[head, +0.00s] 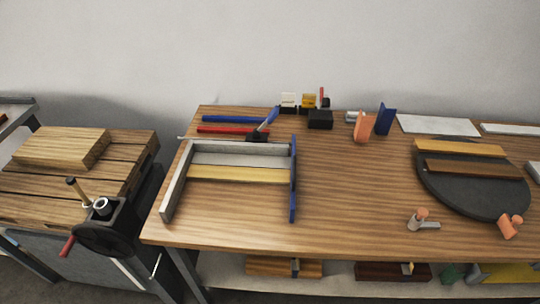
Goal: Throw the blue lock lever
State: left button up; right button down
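A lever with a blue grip (270,117) rises at a slant from a dark base (256,136) at the back of the wooden table, just behind a grey-walled frame. It leans up and to the right, and its lower part looks grey. I cannot tell from this view whether it is locked. Neither of my grippers is in view.
The frame (176,183) has a blue right side (293,190) and a yellow strip (238,173). Blue (228,119) and red (220,129) bars lie behind it. A dark round plate (455,195) stands right. The table's middle (350,185) is clear.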

aim_at(274, 112)
jog(key=j+u, duration=0.3)
jog(key=j, duration=1.25)
jog(key=i, duration=0.05)
